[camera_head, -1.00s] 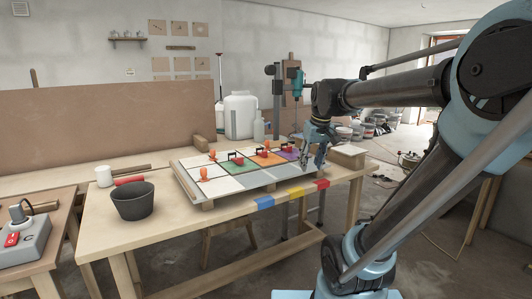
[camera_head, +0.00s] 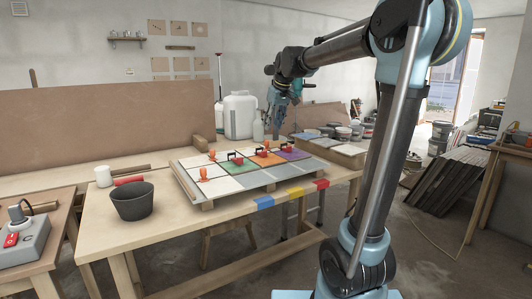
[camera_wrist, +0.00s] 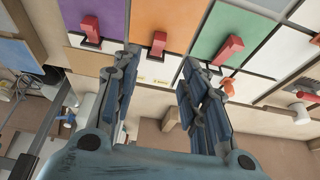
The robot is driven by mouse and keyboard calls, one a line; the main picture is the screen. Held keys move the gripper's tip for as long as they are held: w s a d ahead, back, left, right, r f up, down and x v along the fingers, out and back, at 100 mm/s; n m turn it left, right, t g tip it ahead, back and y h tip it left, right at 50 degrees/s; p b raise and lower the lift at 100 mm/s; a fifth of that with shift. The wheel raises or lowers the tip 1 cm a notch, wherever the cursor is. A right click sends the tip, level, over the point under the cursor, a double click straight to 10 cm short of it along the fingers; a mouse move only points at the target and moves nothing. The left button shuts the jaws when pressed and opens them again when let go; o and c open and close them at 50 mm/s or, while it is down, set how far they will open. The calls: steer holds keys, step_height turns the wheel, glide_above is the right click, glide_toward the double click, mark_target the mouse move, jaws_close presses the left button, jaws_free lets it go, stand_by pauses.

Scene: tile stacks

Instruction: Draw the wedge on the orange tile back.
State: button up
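The orange tile (camera_head: 268,160) lies on the tile board between the green tile (camera_head: 239,166) and the purple tile (camera_head: 294,154). A red wedge (camera_wrist: 158,43) sits at the edge of the orange tile, which also shows in the wrist view (camera_wrist: 165,17). Similar red wedges sit on the purple tile (camera_wrist: 90,28) and the green tile (camera_wrist: 229,48). My gripper (camera_wrist: 159,66) is open and empty, its fingers apart on either side of the orange tile's wedge as seen in the wrist view. In the head view it hangs above the board's far side (camera_head: 274,128), apart from the wedge.
Small orange pieces (camera_head: 204,173) stand on the pale tiles at the board's left. A dark bucket (camera_head: 133,202) stands on the table's left. A white jug (camera_head: 240,116) and a bottle (camera_head: 258,127) stand behind the board.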

mark_target(265, 152)
steer(key=x, duration=1.4)
steer(key=shift+f, duration=0.4)
jaws_close()
